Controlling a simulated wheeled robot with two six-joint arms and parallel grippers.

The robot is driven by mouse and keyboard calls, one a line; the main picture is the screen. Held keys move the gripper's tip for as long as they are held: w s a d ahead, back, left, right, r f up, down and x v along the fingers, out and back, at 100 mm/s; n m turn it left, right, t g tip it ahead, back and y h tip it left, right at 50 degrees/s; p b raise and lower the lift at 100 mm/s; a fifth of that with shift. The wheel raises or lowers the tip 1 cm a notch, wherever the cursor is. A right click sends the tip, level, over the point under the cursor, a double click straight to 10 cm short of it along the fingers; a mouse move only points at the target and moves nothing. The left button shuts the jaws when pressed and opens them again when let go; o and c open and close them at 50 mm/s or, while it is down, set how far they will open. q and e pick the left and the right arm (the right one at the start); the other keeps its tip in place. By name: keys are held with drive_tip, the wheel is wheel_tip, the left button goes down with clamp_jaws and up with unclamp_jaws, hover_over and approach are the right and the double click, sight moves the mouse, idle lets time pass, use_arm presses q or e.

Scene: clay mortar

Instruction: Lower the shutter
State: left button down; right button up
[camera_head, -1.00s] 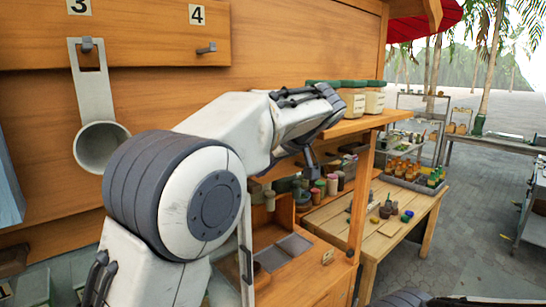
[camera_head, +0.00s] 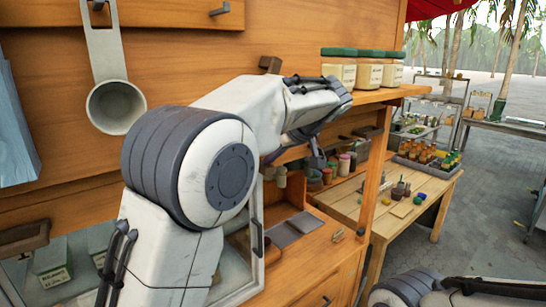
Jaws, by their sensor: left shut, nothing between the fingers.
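I cannot pick out the shutter for certain. A glass-like panel in a pale frame with a dark handle (camera_head: 258,238) shows just right of my left arm, partly hidden by it. My left gripper (camera_head: 318,162) is at the end of the bent arm, small and dark. It points down below the wooden shelf, in front of the open counter bay. It is shut and seems to hold nothing. My right arm enters at the bottom right, but its gripper is not seen.
White jars with green lids (camera_head: 369,72) stand on the wooden shelf (camera_head: 385,97). A metal scoop (camera_head: 116,105) hangs on the wooden wall at left. A side table (camera_head: 378,225) with small pots and a bottle crate (camera_head: 428,158) stands at right. Paved floor (camera_head: 487,220) is open beyond.

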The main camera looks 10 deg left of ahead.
use_arm(q)
wheel_tip(320, 180, down, 55)
drive_tip(key=b, duration=4.8)
drive_tip(key=shift+b, duration=0.4)
drive_tip(key=shift+s, duration=0.1)
drive_tip(key=r+p+v, duration=0.1)
drive_tip(key=p+v, duration=0.3)
drive_tip(key=v, duration=0.6)
drive_tip(key=s+d+f+m+g+h, duration=0.25)
drive_tip(key=s+f+m, duration=0.4)
drive_tip(key=s, duration=0.45)
drive_tip(key=s+d+f+m+g+h, duration=0.1)
drive_tip(key=s+d+f+m+h, duration=0.15)
drive_tip(key=s+f+m, duration=0.6)
drive_tip(key=s+d+f+m+g+h, duration=0.25)
drive_tip(key=s+f, duration=0.25)
drive_tip(key=s, duration=0.9)
wheel_tip(320, 180, up, 26)
drive_tip(key=p, duration=2.6)
drive_tip(key=shift+s+a, duration=0.2)
drive_tip(key=shift+a, duration=0.1)
